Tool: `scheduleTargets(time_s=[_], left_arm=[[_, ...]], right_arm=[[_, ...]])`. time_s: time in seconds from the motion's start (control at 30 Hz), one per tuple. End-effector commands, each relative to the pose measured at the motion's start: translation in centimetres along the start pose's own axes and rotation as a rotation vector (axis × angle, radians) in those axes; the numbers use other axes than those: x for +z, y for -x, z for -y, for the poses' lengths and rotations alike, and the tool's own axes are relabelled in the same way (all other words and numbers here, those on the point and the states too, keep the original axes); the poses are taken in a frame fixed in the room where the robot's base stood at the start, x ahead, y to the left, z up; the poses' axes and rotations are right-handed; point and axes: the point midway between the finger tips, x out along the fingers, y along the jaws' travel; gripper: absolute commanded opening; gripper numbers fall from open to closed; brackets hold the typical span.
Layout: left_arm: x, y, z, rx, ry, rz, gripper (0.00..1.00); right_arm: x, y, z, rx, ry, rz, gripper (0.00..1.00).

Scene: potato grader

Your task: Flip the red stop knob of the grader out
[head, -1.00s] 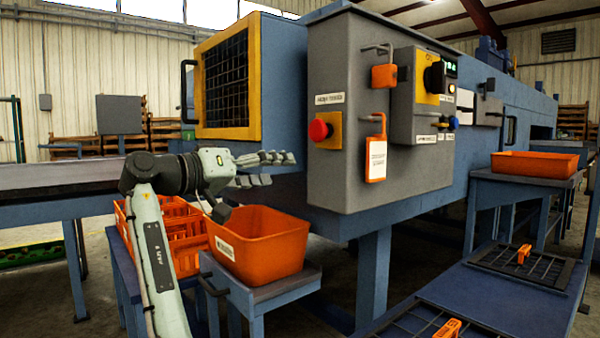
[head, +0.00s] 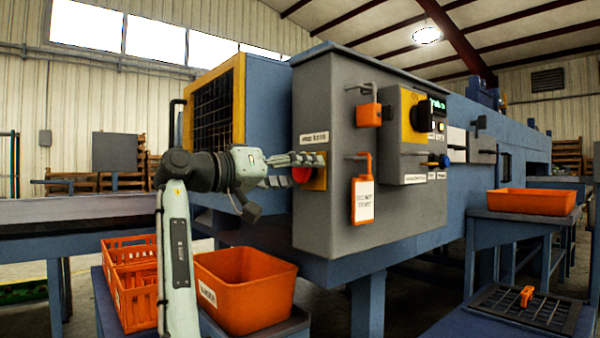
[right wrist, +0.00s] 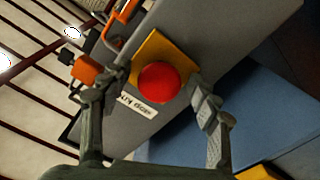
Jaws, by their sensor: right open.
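The red stop knob (head: 301,174) sits on a yellow plate (head: 319,180) on the front face of the grey control box (head: 330,215). In the head view the fingers of my right gripper (head: 296,170) reach it and partly cover it. In the right wrist view the red knob (right wrist: 159,83) shows whole, between the two spread fingers of my right gripper (right wrist: 155,100). The gripper is open and has not closed on the knob. Whether a finger touches the plate, I cannot tell. My left gripper is not in view.
An orange padlock (head: 368,115) and an orange tag (head: 362,199) hang on the box near the knob. A black rotary switch (head: 420,117) is further right. An orange bin (head: 245,290) and an orange crate (head: 130,285) stand below the arm.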

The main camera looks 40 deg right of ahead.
Motion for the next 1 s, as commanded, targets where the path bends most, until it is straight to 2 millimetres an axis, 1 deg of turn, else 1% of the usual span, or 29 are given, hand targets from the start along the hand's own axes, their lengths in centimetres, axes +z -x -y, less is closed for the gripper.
scheduleTargets(time_s=[0.23,0.27,0.73,0.77,1.0], left_arm=[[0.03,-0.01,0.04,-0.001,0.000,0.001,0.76],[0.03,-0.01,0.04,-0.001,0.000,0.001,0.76],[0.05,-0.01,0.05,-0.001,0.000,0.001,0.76],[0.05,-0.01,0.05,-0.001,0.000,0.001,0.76],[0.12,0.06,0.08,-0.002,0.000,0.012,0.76]], right_arm=[[-0.02,-0.16,-0.01,0.000,0.000,-0.001,0.62],[-0.02,-0.16,-0.01,0.000,0.000,-0.001,0.60],[-0.01,-0.12,0.01,0.000,0.000,-0.001,0.02],[-0.01,-0.12,0.01,0.000,0.000,-0.001,0.00],[-0.07,-0.26,-0.02,0.000,0.001,0.000,0.00]])
